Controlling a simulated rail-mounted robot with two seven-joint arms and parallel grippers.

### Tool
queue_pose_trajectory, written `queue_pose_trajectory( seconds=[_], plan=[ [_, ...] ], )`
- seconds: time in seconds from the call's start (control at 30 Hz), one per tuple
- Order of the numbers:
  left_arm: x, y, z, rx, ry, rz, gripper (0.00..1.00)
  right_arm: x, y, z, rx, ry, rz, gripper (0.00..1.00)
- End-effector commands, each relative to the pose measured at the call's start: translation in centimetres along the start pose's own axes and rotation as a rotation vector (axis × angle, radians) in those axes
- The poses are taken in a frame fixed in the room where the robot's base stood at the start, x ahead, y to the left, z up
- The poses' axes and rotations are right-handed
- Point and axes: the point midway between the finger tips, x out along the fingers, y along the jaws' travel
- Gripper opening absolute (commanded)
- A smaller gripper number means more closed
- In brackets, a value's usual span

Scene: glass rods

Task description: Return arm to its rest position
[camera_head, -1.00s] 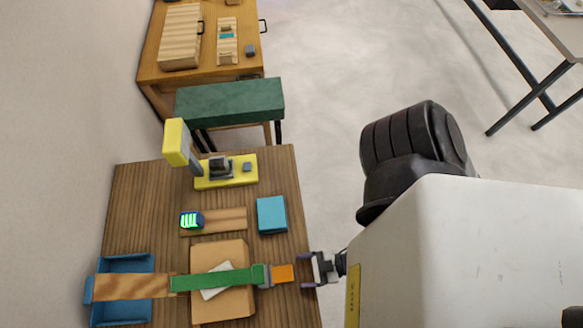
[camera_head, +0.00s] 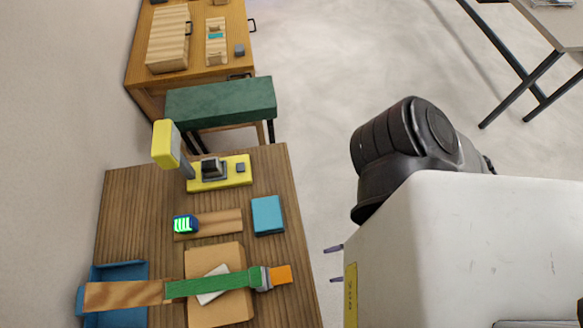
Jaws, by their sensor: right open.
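My right gripper (camera_head: 334,264) shows only as two thin purple fingertips, set apart, just right of the wooden table's edge. The rest of it is hidden behind my large white and black arm links. It holds nothing that I can see and is clear of the table. My left gripper is not in view.
The table (camera_head: 135,215) bears a blue tray (camera_head: 120,271), a cardboard box (camera_head: 227,311) under a green strip (camera_head: 215,283) with an orange end (camera_head: 281,274), a blue block (camera_head: 267,214) and a yellow device (camera_head: 222,174). A green bench (camera_head: 220,102) stands behind. Floor to the right is open.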

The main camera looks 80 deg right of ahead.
Motion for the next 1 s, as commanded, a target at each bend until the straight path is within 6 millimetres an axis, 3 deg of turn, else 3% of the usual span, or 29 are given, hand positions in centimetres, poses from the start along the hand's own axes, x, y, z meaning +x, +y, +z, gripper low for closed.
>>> queue_pose_trajectory(
  seconds=[0.4,0.53,0.8,1.0],
  plan=[
    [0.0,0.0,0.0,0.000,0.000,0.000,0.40,0.0,0.0,0.1,-0.001,-0.003,0.000,0.77],
    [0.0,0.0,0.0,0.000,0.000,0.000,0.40,0.0,0.0,1.2,-0.002,-0.075,0.001,0.77],
    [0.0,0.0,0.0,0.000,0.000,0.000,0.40,-1.9,0.4,8.2,0.012,-0.557,0.023,0.77],
    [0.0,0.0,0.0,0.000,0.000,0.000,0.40,-3.8,1.1,10.8,0.039,-0.924,0.050,0.77]
  ],
)
